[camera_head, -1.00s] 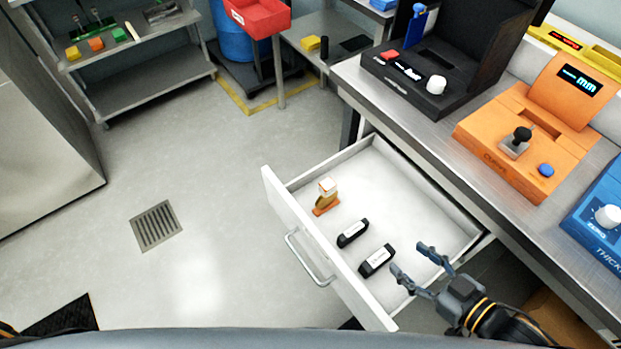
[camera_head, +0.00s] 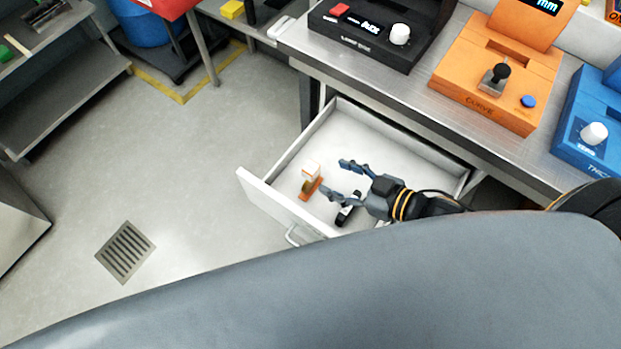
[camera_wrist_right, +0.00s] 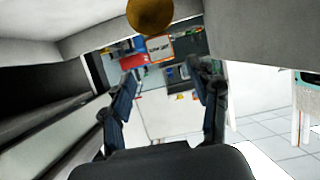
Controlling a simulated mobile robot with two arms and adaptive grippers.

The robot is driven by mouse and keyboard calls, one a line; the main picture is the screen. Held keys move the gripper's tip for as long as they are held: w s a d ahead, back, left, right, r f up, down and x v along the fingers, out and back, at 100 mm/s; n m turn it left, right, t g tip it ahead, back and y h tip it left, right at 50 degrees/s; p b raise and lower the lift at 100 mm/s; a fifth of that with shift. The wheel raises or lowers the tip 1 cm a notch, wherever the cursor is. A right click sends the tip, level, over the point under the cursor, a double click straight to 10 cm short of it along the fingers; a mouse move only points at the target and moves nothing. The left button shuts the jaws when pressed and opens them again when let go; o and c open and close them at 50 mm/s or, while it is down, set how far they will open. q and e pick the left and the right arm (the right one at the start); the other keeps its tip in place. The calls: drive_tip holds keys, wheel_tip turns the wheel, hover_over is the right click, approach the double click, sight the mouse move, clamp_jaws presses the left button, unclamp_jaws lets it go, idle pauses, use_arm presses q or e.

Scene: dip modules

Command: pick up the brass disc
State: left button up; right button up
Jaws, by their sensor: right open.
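The brass disc (camera_wrist_right: 150,13) shows at the top edge of the right wrist view, partly cut off, beyond the fingertips. In the head view it is a small brownish patch (camera_head: 307,186) on an orange stand (camera_head: 315,187), near a pale block (camera_head: 311,169), at the drawer's front left. My right gripper (camera_head: 336,178) is open over the drawer, its fingers pointing left toward the disc, with a visible gap between them. In the right wrist view its fingers (camera_wrist_right: 166,88) are spread with nothing between them. My left gripper is not in view.
The open drawer (camera_head: 262,205) has low walls around the disc. A dark module (camera_head: 349,209) lies in it, partly hidden by my right gripper. The workbench (camera_head: 290,38) above carries a black device (camera_head: 372,40), an orange device (camera_head: 490,75) and a blue device (camera_head: 590,135).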

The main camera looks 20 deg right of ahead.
sight(317, 172)
drive_tip(key=shift+x, duration=1.1)
drive_tip(key=shift+w+a+f, duration=0.1)
drive_tip(key=shift+w+a, duration=0.15)
drive_tip(key=shift+w, duration=0.05)
drive_tip(key=shift+f+x, duration=0.2)
drive_tip(key=shift+x, duration=2.4)
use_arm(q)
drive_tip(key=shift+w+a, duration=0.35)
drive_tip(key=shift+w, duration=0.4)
use_arm(e)
drive_tip(key=shift+s, duration=0.25)
clamp_jaws()
